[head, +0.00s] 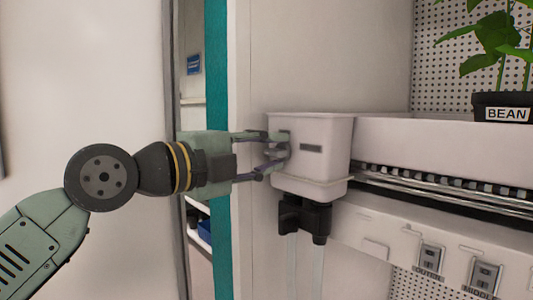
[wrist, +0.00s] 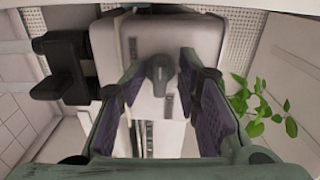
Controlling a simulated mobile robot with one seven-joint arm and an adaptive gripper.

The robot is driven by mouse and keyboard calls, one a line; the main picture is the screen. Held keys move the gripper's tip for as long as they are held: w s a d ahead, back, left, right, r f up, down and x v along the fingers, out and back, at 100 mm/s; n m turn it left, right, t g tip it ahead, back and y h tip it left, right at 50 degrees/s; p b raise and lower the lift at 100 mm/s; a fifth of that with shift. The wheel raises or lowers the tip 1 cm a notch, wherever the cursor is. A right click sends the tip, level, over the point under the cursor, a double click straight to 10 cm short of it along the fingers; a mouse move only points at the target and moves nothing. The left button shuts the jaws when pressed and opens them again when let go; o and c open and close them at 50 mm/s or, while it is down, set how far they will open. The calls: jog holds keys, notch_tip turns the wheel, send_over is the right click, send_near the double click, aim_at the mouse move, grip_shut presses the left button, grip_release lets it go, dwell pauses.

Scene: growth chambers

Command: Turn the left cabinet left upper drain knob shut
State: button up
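The drain knob (wrist: 160,72) is a small dark grey handle on the side face of a white box (head: 318,145). In the wrist view it sits between my fingertips, with gaps visible on both sides. In the head view my gripper (head: 282,146) reaches in from the left, its fingertips at the box's left face. My fingers are apart, and they largely hide the knob in the head view. The white box also shows in the wrist view (wrist: 195,45).
A black fitting (head: 304,217) hangs under the box and shows at the left of the wrist view (wrist: 60,65). A white trough (head: 435,148) runs right from the box, with a potted bean plant (head: 505,107) above. A teal post (head: 216,100) stands behind my wrist.

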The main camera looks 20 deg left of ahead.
jog(key=v, duration=1.2)
dwell(0.3)
